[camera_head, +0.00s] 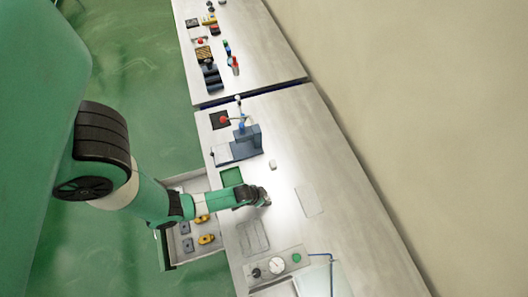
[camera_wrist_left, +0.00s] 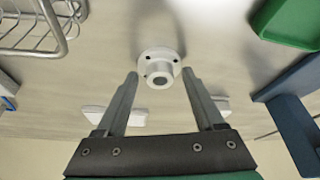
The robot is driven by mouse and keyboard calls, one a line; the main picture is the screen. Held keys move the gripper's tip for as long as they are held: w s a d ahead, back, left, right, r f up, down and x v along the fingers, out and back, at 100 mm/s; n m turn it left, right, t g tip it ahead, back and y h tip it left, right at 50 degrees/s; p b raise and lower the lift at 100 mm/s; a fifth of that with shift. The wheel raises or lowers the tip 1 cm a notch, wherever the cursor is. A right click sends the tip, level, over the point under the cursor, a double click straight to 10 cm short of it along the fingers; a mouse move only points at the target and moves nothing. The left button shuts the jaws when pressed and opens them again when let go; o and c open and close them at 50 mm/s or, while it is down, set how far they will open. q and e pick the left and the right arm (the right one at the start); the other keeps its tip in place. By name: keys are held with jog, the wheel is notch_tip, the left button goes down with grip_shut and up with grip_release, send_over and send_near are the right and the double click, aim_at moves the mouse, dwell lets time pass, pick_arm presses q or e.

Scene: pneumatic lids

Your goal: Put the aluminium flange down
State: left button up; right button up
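The aluminium flange (camera_wrist_left: 160,67) is a pale round disc with small holes and a raised hub. In the left wrist view it lies just beyond my left fingertips and appears to rest on the metal bench top (camera_wrist_left: 105,45). My left gripper (camera_wrist_left: 160,73) is open, with one finger on each side of the hub and a visible gap to each. In the head view my left gripper (camera_head: 264,198) is low over the bench, and I cannot make out the flange there. My right gripper is not in view.
A green tray (camera_head: 232,178) and a blue fixture (camera_head: 238,146) stand on one side of the gripper, a wire rack (camera_head: 253,237) on the other. An open drawer (camera_head: 185,262) holds yellow and grey parts.

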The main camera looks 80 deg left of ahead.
pick_arm(q)
jog(key=shift+r, duration=0.15)
jog(key=p+v, duration=0.4)
jog(key=v, duration=0.8)
jog(key=shift+p, duration=0.4)
jog(key=shift+w, duration=0.1)
